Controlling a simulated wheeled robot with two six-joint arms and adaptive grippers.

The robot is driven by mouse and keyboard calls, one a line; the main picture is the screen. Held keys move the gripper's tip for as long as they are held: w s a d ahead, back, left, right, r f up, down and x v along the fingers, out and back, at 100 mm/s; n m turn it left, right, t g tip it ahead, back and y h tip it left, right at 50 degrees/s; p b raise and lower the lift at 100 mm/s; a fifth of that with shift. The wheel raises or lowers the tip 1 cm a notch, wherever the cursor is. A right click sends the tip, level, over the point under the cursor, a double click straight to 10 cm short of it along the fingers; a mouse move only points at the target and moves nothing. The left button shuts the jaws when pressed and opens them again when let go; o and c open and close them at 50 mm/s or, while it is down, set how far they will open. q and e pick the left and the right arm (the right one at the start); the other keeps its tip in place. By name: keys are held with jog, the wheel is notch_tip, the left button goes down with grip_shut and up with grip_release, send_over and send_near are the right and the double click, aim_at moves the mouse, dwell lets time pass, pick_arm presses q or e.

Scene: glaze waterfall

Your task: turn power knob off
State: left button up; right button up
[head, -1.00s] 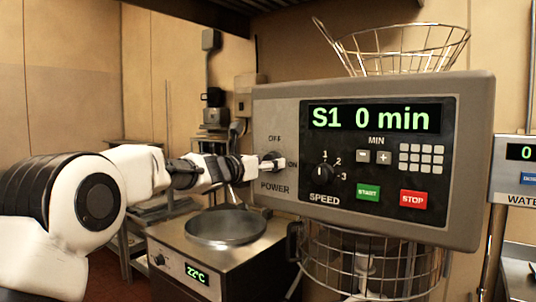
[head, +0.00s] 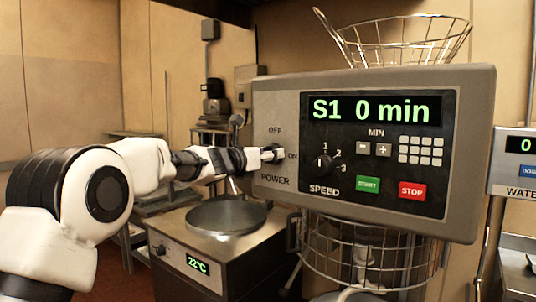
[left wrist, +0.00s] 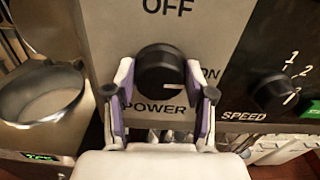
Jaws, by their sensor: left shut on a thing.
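The black round power knob (left wrist: 160,68) is on the grey front of the mixer's control panel (head: 470,150), with OFF above it, ON to its right and POWER below. Its white mark points right, slightly down, toward the ON side. My left gripper (head: 272,154) reaches the knob from the left. In the left wrist view its two fingers (left wrist: 162,92) stand on either side of the knob, shut on it. In the head view the gripper mostly hides the knob. My right gripper is not in view.
The display (head: 372,108) reads "S1 0 min". A speed knob (head: 322,167), a green START button (head: 367,185) and a red STOP button (head: 412,191) lie to the right. A cooker with a round pan (head: 227,216) stands below my left arm. A wire guard (head: 370,258) hangs under the panel.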

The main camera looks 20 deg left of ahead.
pick_arm(q)
jog(key=shift+w+a+f+n+p, duration=0.15)
jog(key=shift+n+p, duration=1.45)
jog(key=shift+n, duration=2.7)
jog(key=shift+s+a+f+n+p, duration=0.1)
jog(key=shift+n+p, duration=1.5)
jog(key=shift+n, duration=2.7)
jog(key=o, duration=1.1)
jog(key=shift+w, duration=0.1)
jog(key=v, duration=1.2)
